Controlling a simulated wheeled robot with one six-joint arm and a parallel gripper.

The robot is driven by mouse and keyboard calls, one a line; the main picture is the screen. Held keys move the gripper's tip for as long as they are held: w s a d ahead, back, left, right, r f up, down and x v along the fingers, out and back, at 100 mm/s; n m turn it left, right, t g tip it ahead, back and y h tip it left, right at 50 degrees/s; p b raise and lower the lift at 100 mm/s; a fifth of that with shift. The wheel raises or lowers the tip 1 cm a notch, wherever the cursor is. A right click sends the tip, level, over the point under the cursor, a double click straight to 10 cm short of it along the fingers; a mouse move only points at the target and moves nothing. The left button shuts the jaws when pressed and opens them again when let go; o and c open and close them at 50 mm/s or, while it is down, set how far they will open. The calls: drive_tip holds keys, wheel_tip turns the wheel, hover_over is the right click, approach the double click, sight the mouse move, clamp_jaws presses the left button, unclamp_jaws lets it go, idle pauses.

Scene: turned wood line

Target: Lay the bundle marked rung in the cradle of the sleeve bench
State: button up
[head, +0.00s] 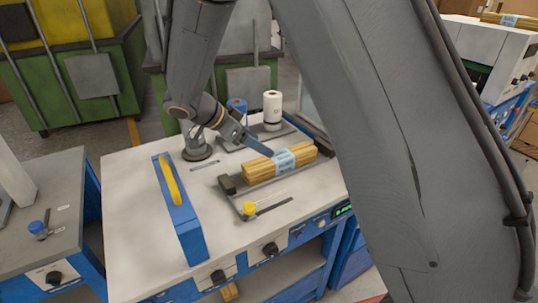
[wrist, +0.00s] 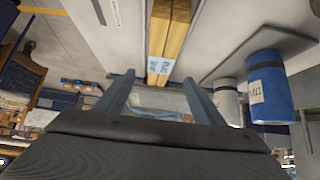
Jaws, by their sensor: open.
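A bundle of yellow wooden sticks (head: 258,171) lies in a cradle (head: 228,184) with dark end blocks on the pale bench top (head: 130,225). A light blue and white label wraps the bundle's middle; its writing is too small to read. In the wrist view the bundle (wrist: 167,30) stretches ahead beyond my fingers, its label (wrist: 159,66) at the near part. My gripper (head: 266,148) is open and empty, just behind and above the bundle in the head view. In the wrist view its two fingers (wrist: 157,90) stand apart; no contact with the bundle shows.
A blue roll (head: 237,106) and a white roll (head: 272,106) stand on a plate behind the bundle. A yellow-capped piece (head: 248,209) lies in front. The front-left bench top is clear.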

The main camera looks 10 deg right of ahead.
drive_tip(key=s+d+f+n+g+y, duration=0.1)
drive_tip(key=s+d+n+y, duration=0.3)
drive_tip(key=s+n, duration=0.3)
drive_tip(key=s+d+f+n+y, duration=0.2)
drive_tip(key=s+n, duration=0.5)
drive_tip(key=s, duration=0.8)
drive_tip(key=d+y, duration=0.1)
drive_tip(key=y, duration=0.1)
drive_tip(key=shift+s+d+g+y, duration=0.25)
drive_tip(key=shift+d+g+y, duration=0.05)
drive_tip(key=shift+d+g, duration=0.1)
